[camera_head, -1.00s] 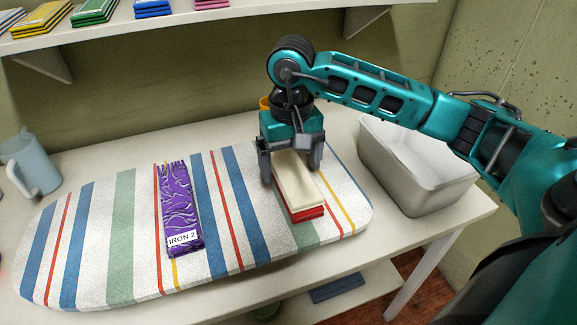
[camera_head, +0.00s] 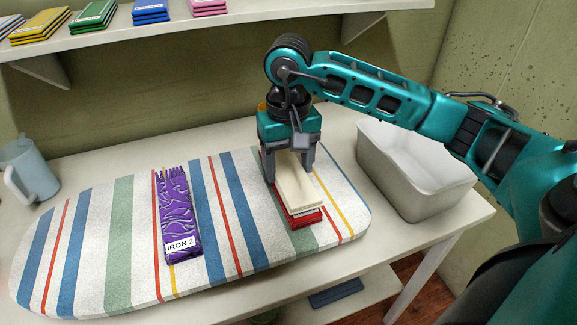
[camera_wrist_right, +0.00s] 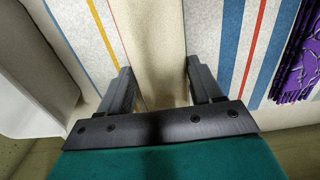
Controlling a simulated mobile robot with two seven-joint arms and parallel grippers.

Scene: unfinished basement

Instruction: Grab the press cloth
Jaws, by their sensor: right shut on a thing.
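The cream folded cloth (camera_head: 297,190), which I take to be the press cloth, lies on top of a red folded cloth (camera_head: 308,220) near the right end of the striped ironing board (camera_head: 120,265). My right gripper (camera_head: 289,172) is shut on the cream cloth from above, one finger on each long side. In the right wrist view the cream cloth (camera_wrist_right: 158,45) runs between the two fingers (camera_wrist_right: 160,82). I cannot tell whether it is lifted off the red cloth. My left gripper is not in view.
A purple patterned cloth labelled "IRON 2" (camera_head: 178,215) lies mid-board. A white bin (camera_head: 415,190) stands right of the board, and a light blue jug (camera_head: 25,172) stands at the left. A shelf (camera_head: 200,30) with folded coloured cloths runs above.

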